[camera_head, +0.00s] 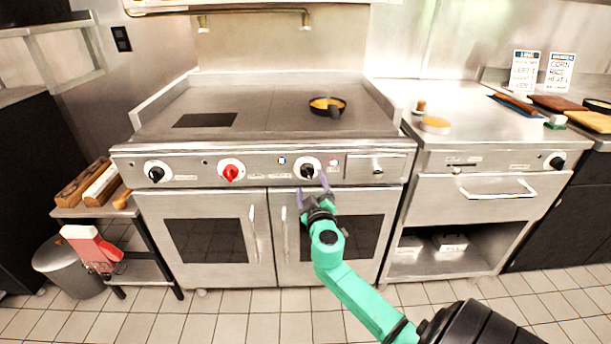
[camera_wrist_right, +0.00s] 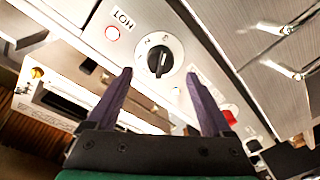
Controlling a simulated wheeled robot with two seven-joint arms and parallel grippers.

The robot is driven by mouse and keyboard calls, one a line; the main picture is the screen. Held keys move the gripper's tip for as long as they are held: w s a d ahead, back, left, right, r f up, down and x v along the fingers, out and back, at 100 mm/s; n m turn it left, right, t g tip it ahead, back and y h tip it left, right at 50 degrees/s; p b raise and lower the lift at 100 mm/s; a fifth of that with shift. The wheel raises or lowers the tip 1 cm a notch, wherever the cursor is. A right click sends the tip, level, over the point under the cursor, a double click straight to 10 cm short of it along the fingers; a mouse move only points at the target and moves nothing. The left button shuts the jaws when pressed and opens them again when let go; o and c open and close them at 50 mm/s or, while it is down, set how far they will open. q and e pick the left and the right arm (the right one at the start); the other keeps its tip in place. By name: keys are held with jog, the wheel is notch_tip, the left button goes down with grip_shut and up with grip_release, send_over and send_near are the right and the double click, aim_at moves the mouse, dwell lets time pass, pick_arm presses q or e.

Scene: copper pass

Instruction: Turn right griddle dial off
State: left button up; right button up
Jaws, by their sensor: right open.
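The right griddle dial (camera_head: 307,171) is a black knob on a white round plate, on the front panel of the griddle (camera_head: 260,110). In the right wrist view the dial (camera_wrist_right: 158,60) shows its black grip bar standing nearly upright in the picture. My right gripper (camera_head: 313,185) is open just in front of the panel at this dial. In the right wrist view its two purple fingers (camera_wrist_right: 158,76) point at the dial, one to each side, with nothing between them. I cannot tell whether they touch the plate. My left gripper is not in view.
A red dial (camera_head: 231,172) and another black dial (camera_head: 156,173) sit further left on the panel. A pan with yellow food (camera_head: 327,105) stands on the griddle. A counter unit (camera_head: 480,150) with its own dial (camera_head: 557,161) is at right. The floor in front is clear.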

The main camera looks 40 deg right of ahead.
aim_at(308, 175)
jog(key=x, duration=0.5)
jog(key=shift+f, duration=0.1)
jog(key=shift+s, duration=0.1)
grip_shut()
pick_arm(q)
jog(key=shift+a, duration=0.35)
